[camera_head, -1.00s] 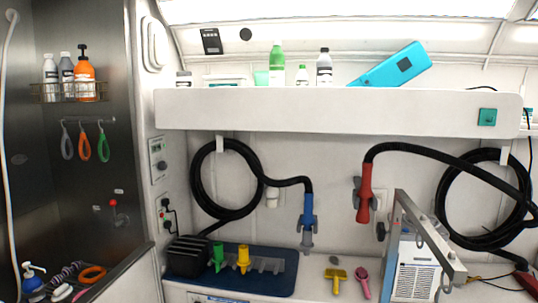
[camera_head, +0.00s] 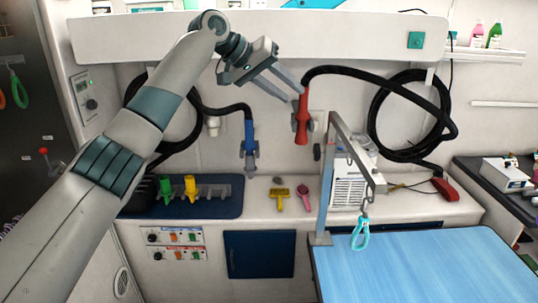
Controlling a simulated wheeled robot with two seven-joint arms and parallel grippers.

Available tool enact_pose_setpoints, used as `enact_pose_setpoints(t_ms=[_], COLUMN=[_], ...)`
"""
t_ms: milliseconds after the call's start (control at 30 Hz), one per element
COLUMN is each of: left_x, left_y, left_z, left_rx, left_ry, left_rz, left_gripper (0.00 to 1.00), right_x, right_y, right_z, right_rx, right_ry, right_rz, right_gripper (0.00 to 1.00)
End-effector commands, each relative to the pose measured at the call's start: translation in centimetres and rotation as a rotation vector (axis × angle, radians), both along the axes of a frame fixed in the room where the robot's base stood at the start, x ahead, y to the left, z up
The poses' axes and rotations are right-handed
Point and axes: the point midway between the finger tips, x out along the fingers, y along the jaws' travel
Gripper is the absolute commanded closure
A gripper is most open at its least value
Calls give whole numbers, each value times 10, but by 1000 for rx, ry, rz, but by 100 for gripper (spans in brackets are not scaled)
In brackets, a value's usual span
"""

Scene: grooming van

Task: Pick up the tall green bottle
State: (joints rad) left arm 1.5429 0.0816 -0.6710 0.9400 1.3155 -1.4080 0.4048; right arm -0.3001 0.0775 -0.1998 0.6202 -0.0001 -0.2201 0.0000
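A green bottle (camera_head: 494,36) stands upright on a small shelf at the right, beside a pink bottle (camera_head: 477,33). On the long white shelf, only the bottom of another green bottle (camera_head: 192,4) shows at the top edge; the rest is cut off, so I cannot compare heights. My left gripper (camera_head: 294,94) is in front of the long shelf's lower edge, pointing down and right. Its two fingers are apart with nothing between them. It is well left of the green bottle at the right. My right gripper is out of view.
The long white shelf (camera_head: 340,38) spans the top. Black hoses hang below it, with a blue nozzle (camera_head: 250,140) and a red nozzle (camera_head: 302,120). A white dryer (camera_head: 348,190) stands behind.

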Motion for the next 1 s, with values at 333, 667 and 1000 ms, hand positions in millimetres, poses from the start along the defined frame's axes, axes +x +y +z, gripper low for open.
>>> enact_pose_setpoints(t_ms=[333,667,1000], left_x=[-150,-325,-433], left_y=[-24,-17,0], left_z=[219,342,383], left_rx=[143,386,573], left_ry=[-103,-194,-244], left_rz=[-206,-335,-366], left_gripper=[69,69,69], right_x=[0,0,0], right_y=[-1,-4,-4], right_z=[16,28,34], right_rx=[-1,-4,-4], right_ry=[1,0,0], right_rz=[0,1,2], right_gripper=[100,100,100])
